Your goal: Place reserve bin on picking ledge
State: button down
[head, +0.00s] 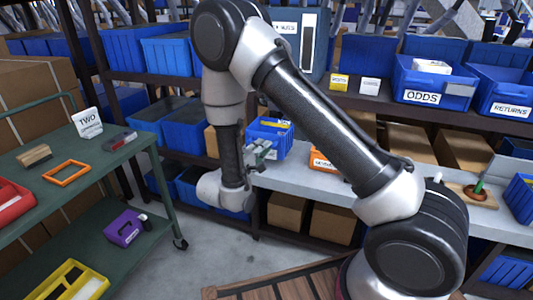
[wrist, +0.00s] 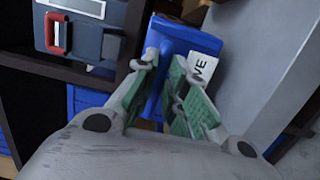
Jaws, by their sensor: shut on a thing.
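The reserve bin (head: 274,131) is a small blue bin with a white label, of which "VE" shows in the wrist view (wrist: 190,38). Small yellow and white items show at its top in the head view. My gripper (head: 256,153) is shut on the bin's near wall, with the green-padded fingers (wrist: 166,65) on either side of it. The picking ledge (head: 310,184) is the long grey shelf at mid height. The bin is at the ledge's left end; I cannot tell whether its bottom touches the ledge. My arm hides part of the ledge.
An orange bin (head: 322,160) stands on the ledge, right of the reserve bin. Blue bins marked ODDS (head: 421,97) and RETURNS (head: 510,107) sit on the shelf above. A green cart (head: 70,185) stands at left. A grey case with a red handle (wrist: 85,40) shows in the wrist view.

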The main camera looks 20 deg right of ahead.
jog(key=x, duration=0.2)
jog(key=shift+w+d, duration=0.25)
notch_tip(320, 180, down, 4)
jog(key=shift+w+d+r, duration=0.15)
jog(key=shift+r, duration=0.1)
jog(key=c, duration=1.5)
grip_release()
jog(key=shift+o, duration=0.2)
